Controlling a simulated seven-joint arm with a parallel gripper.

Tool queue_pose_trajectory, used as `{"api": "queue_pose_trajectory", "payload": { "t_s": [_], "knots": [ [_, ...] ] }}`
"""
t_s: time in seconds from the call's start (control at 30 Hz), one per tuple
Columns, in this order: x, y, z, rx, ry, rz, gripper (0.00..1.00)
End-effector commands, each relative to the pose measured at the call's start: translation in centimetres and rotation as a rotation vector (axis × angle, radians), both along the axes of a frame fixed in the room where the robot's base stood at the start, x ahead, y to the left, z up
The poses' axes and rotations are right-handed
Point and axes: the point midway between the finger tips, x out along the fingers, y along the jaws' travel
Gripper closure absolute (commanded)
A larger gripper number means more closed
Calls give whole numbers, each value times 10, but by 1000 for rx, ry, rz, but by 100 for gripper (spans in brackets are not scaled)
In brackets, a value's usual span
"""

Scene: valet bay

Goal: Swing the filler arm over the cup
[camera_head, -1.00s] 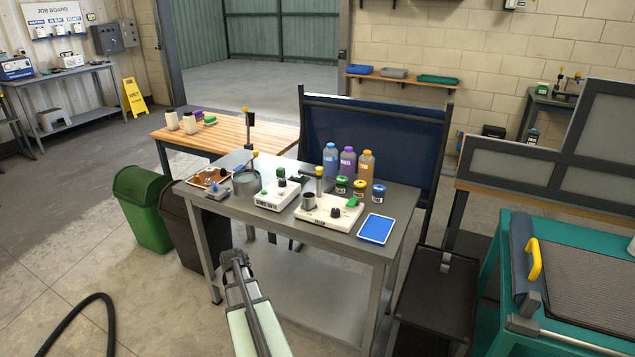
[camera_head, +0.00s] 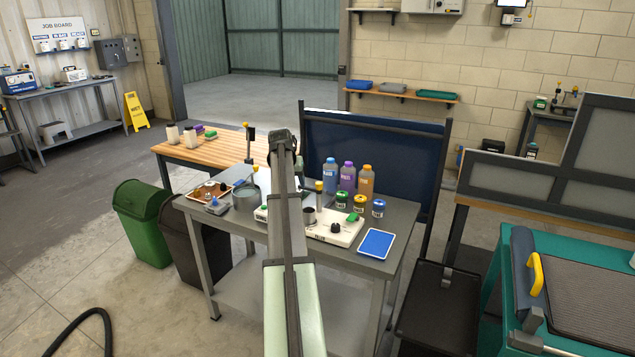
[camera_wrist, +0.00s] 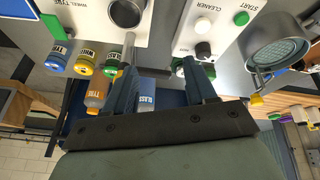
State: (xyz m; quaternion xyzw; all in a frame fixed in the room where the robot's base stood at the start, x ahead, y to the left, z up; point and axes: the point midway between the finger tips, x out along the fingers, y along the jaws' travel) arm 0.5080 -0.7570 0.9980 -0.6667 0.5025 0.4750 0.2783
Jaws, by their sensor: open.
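In the head view a white dispenser (camera_head: 335,232) on the grey workbench carries a dark metal cup (camera_head: 309,217), a black knob and a green part. An upright post with a yellow top (camera_head: 319,194), seemingly the filler arm, stands just behind the cup. In the wrist view a dark, round, grey-rimmed opening, probably the cup (camera_wrist: 125,12), is at the top. A grey metal rod (camera_wrist: 129,52) shows beside my left-hand finger; contact cannot be told. My gripper (camera_wrist: 160,74) is open, pointing at the bench, with no object visibly held. My arm hides its fingers in the head view.
Blue, purple and orange bottles (camera_head: 347,177) and several small jars (camera_head: 359,203) crowd the rear of the bench. A second dispenser (camera_wrist: 205,30) and a metal pot (camera_head: 246,197) stand left of the cup. A blue tablet (camera_head: 376,243) lies at the right.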

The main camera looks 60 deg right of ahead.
Motion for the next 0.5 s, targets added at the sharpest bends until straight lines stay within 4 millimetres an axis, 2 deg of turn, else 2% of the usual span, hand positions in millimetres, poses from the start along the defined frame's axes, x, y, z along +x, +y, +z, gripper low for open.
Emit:
{"api": "queue_pose_trajectory", "payload": {
  "t_s": [0.03, 0.2, 0.3, 0.4, 0.5],
  "knots": [
    [4, -15, 22, -10, -7, -34, 44],
    [12, -46, 82, -25, -24, -189, 44],
    [14, -63, 96, -14, -23, -319, 44],
    [13, -72, 98, -1, -20, -458, 44],
    [7, -74, 100, 6, -20, -613, 44]
  ]
}}
